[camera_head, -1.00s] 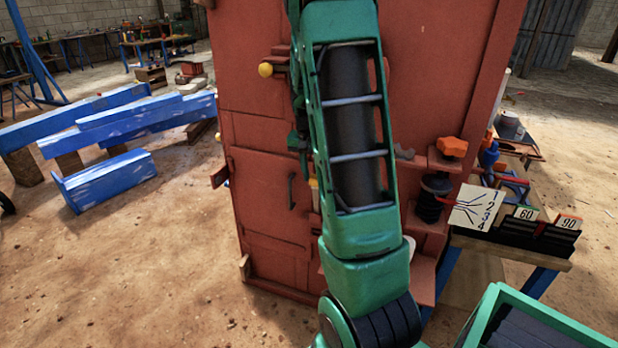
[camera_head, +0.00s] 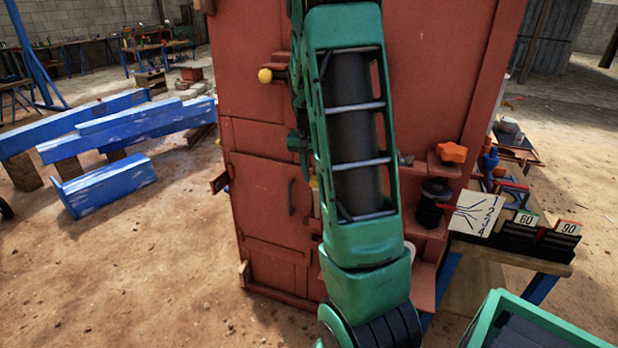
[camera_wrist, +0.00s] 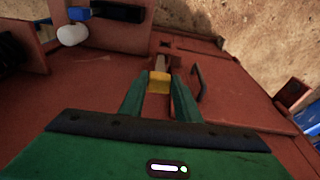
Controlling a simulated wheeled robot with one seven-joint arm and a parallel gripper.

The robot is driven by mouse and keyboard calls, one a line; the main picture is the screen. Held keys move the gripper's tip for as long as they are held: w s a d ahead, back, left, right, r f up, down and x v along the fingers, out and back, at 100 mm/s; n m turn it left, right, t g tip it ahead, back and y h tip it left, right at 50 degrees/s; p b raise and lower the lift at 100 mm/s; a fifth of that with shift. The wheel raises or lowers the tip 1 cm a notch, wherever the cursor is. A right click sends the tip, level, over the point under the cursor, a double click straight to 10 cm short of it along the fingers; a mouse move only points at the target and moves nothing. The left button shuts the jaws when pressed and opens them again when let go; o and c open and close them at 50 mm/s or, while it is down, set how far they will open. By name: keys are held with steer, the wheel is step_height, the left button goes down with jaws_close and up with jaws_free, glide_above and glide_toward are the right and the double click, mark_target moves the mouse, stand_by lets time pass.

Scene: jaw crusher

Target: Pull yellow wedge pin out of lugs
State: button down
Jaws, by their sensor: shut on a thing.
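The yellow wedge pin (camera_wrist: 158,82) shows in the wrist view between the two green fingers of my gripper (camera_wrist: 160,95). My gripper is shut on its yellow end. A paler part of the pin runs on beyond the fingertips toward lugs on the red crusher door (camera_wrist: 226,92); how much of it sits in the lugs I cannot tell. In the head view a small bit of yellow (camera_head: 314,182) shows just left of my green arm, which hides the gripper and most of the lugs.
A dark handle (camera_wrist: 197,82) stands close to the right of my gripper. A yellow ball knob (camera_head: 265,76) juts from the red machine (camera_head: 420,80). A side bench (camera_head: 510,250) holds number cards and an orange knob (camera_head: 451,152) is above it. Blue beams (camera_head: 110,185) lie on the left.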

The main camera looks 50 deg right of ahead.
steer(key=w+d+r+h, duration=0.1)
steer(key=d+r, duration=0.3)
steer(key=shift+w+r+t, duration=0.15)
steer(key=shift+w+t, duration=0.25)
steer(key=shift+s+a+r+m, duration=0.1)
steer(key=shift+s+a, duration=0.15)
steer(key=shift+a, duration=0.25)
steer(key=shift+s+a+m, duration=0.1)
steer(key=shift+s+a, duration=0.2)
steer(key=shift+a, duration=0.2)
steer(key=shift+s+a+r+m, duration=0.1)
steer(key=shift+s+a, duration=0.15)
steer(key=shift+a, duration=0.25)
steer(key=s+a, duration=0.3)
steer(key=a, duration=0.5)
steer(key=shift+a, duration=0.25)
